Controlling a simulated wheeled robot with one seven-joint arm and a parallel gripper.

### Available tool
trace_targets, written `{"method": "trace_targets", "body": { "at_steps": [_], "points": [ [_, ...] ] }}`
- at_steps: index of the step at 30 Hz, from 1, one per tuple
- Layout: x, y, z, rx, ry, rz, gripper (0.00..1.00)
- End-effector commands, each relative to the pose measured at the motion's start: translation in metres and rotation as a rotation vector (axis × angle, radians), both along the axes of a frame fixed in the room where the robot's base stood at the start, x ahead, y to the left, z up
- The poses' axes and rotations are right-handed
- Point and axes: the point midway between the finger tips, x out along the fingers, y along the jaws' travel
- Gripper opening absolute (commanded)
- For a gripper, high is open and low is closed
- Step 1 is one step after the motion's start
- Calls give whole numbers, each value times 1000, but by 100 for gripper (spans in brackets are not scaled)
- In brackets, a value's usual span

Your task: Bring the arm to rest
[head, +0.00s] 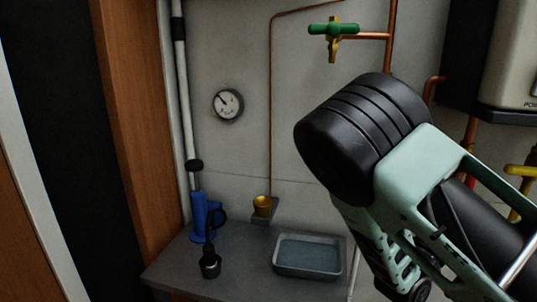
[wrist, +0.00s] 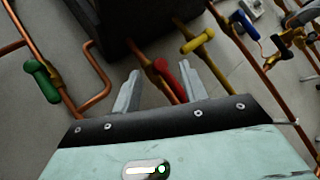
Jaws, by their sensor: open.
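My arm, mint green and black, fills the right of the head view, raised in front of the wall. My gripper (wrist: 159,68) shows in the wrist view with its two grey fingers spread apart and nothing held between them. Beyond the fingers are copper pipes and a red valve handle (wrist: 167,78), which appears between the fingertips; I cannot tell how far away it is. My gripper's fingers cannot be made out in the head view.
A green-handled valve (head: 333,29) is near my arm, with a dark-sided box (head: 470,60) at right. A gauge (head: 228,104) is on the wall. A shelf (head: 240,250) bears a grey tray (head: 308,272), a blue tool (head: 199,217) and a black item (head: 210,265). A yellow valve handle (wrist: 193,46) is near the pipes.

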Motion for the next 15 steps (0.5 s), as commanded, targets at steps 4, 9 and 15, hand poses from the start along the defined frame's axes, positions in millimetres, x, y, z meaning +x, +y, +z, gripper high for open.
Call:
{"method": "trace_targets", "body": {
  "at_steps": [4,9,15],
  "points": [
    [-65,-17,-39,407,28,-313,43],
    [-132,19,-81,882,93,-553,43],
    [-188,110,-100,1445,165,-666,43]
  ]
}}
